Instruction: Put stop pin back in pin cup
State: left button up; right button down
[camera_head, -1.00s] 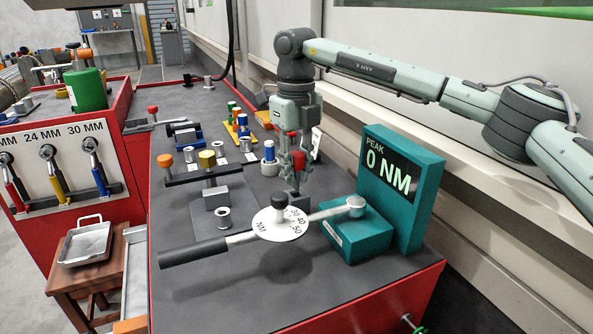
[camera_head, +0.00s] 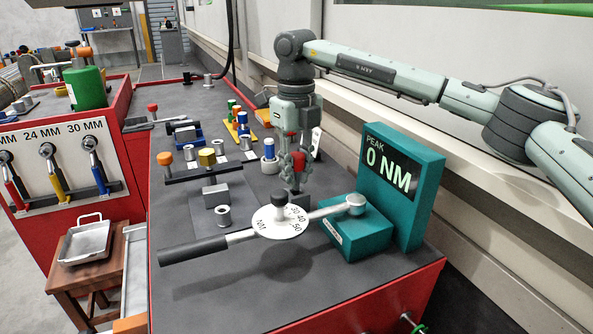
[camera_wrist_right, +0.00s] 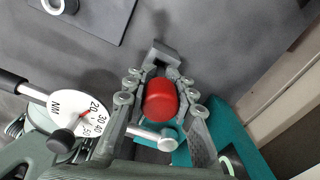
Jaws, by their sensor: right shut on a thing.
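My right gripper (camera_head: 294,172) points down above the bench, behind the torque wrench dial. It is shut on the red-headed stop pin (camera_head: 299,162). In the right wrist view the round red head (camera_wrist_right: 161,100) sits between the fingers, and its shank is hidden. A small dark grey block (camera_wrist_right: 160,54), perhaps the pin cup, shows just beyond the fingertips. I cannot tell whether the pin touches it or is in it. My left gripper is not in view.
The torque wrench (camera_head: 195,249) with its white dial (camera_head: 281,222) lies in front of the gripper. The teal peak display (camera_head: 400,190) reads 0 NM close at the right. The bench front is mostly clear.

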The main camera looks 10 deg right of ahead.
jog(key=shift+f+b, duration=0.55)
jog(key=shift+f, duration=0.5)
jog(key=c, duration=1.2)
grip_release()
jog(key=shift+f, duration=0.1)
notch_tip(320, 180, up, 12)
jog(key=shift+r, duration=0.1)
